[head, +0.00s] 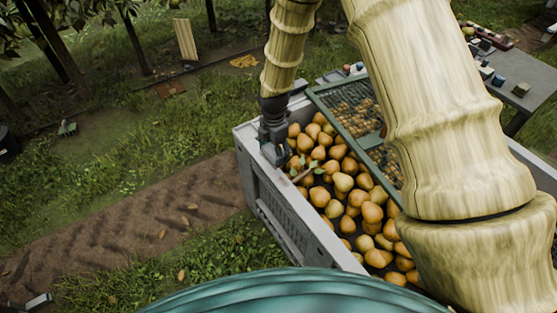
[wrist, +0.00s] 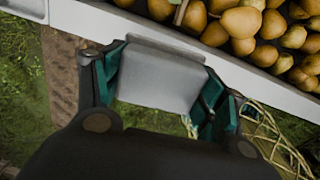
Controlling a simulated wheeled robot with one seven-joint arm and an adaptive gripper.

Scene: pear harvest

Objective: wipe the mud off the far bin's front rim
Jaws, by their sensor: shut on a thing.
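A pale grey bin (head: 292,222) full of pears stands at centre right in the head view; no other pear bin shows clearly. My gripper (head: 273,143) is over its far left corner, pointing down. In the wrist view the gripper's dark and teal fingers are shut on a flat grey pad (wrist: 160,80). The pad's upper edge lies against or just beside the bin's pale rim (wrist: 105,20); I cannot tell whether they touch. No mud shows clearly on the visible rim, and the part behind the pad and gripper is hidden.
Pears (head: 342,182) fill the bin, with a leafy twig on them. A green mesh-filled frame (head: 376,140) lies across the bin. A grey table (head: 525,72) with small items stands at the right. Grass and a muddy track (head: 130,225) are open at the left.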

